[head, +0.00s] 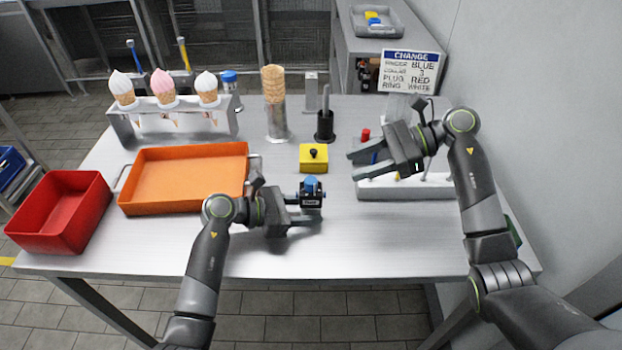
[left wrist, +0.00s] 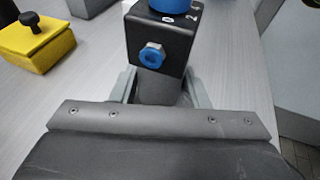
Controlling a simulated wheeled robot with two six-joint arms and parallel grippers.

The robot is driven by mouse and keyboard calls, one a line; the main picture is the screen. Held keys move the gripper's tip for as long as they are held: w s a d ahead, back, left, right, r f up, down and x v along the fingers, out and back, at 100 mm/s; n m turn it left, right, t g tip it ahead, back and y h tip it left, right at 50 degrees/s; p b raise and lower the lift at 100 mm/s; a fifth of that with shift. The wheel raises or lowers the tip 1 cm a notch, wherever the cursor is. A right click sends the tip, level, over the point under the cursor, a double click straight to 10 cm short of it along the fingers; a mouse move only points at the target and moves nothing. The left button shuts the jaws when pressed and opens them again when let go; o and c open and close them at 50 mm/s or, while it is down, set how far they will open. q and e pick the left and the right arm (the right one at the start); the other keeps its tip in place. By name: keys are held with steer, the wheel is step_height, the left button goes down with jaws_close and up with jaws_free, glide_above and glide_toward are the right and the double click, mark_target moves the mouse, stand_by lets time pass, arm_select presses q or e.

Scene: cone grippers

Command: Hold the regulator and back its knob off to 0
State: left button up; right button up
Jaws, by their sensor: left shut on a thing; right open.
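The regulator (head: 310,199) is a small black block with a blue knob (head: 311,184) on top and a label on its front. It stands upright near the front middle of the table. My left gripper (head: 308,214) is shut on the regulator's lower body. In the left wrist view the regulator (left wrist: 160,42) shows between the fingers, with a blue hex fitting (left wrist: 151,55) on its face; its knob (left wrist: 170,5) is cut off by the top edge. The knob's setting cannot be read. My right gripper (head: 355,163) is open and empty, above and to the right of the regulator.
A yellow block with a black knob (head: 313,158) stands just behind the regulator. An orange tray (head: 185,178) and a red bin (head: 62,212) are at left. A white rack (head: 410,188) lies under my right gripper. Ice-cream cones in a stand (head: 175,123) are at back left.

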mark_target(314, 179)
steer(key=x, duration=1.1)
steer(key=shift+a, duration=0.15)
steer(key=c, duration=1)
